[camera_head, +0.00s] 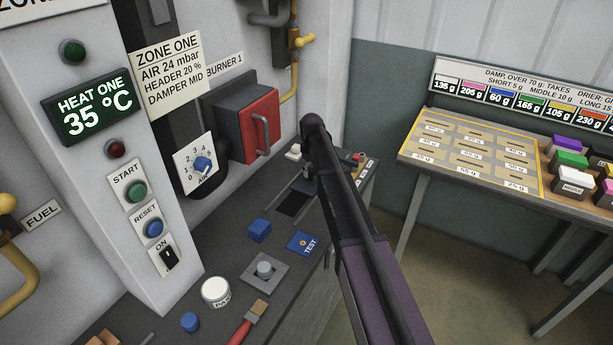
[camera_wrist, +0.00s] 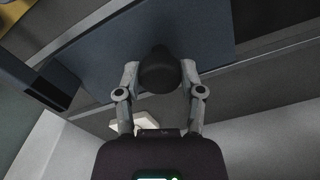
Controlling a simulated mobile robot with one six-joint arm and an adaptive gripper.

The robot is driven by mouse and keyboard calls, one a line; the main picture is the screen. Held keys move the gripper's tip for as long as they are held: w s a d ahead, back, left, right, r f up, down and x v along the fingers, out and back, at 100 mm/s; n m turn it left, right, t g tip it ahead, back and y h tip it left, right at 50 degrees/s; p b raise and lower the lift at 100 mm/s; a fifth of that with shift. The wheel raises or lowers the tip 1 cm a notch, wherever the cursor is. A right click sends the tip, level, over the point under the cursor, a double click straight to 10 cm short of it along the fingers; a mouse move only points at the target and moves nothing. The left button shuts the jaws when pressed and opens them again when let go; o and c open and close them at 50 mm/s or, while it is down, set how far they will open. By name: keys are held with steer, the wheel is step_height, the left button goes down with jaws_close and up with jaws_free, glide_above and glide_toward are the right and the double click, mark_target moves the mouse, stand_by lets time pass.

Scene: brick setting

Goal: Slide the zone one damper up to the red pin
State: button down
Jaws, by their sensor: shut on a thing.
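My gripper (camera_wrist: 159,72) is shut on a dark rounded knob (camera_wrist: 160,66), one finger on each side of it. The knob stands over a flat blue-grey plate (camera_wrist: 205,30), which looks like the damper slide. In the head view my arm covers most of the damper area, and the gripper tips cannot be made out clearly. A dark rectangular opening (camera_head: 293,203) shows in the bench top left of my arm. A small red piece (camera_head: 360,156), likely the red pin, is just right of my arm at the bench's far end. No red pin shows in the wrist view.
The zone one sign (camera_head: 167,62) reads DAMPER MID. A red burner door (camera_head: 262,125) and an air dial (camera_head: 197,163) stand behind the bench.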

steer(key=shift+c, duration=1.2)
jaws_free()
steer(key=shift+s+a, duration=0.1)
steer(key=shift+s, duration=0.05)
steer(key=s+a, duration=0.2)
steer(key=s, duration=0.1)
steer(key=s+a, duration=0.2)
steer(key=s, duration=0.1)
steer(key=s+a, duration=0.2)
steer(key=s, duration=0.2)
steer(key=shift+a, duration=0.2)
steer(key=shift+w+r+p, duration=0.25)
steer(key=shift+r+p, duration=0.35)
steer(key=shift+p, duration=0.05)
step_height(320, 180, up, 13)
steer(key=p, duration=1.3)
steer(key=s+d+f+m+b, duration=0.2)
steer(key=s+d+f+b, duration=0.2)
steer(key=s, duration=0.5)
steer(key=s+d+f+m+b, duration=0.3)
steer(key=s+d, duration=0.6)
steer(key=s, duration=0.1)
steer(key=shift+s+f+b, duration=0.2)
steer(key=shift+f+b, duration=0.15)
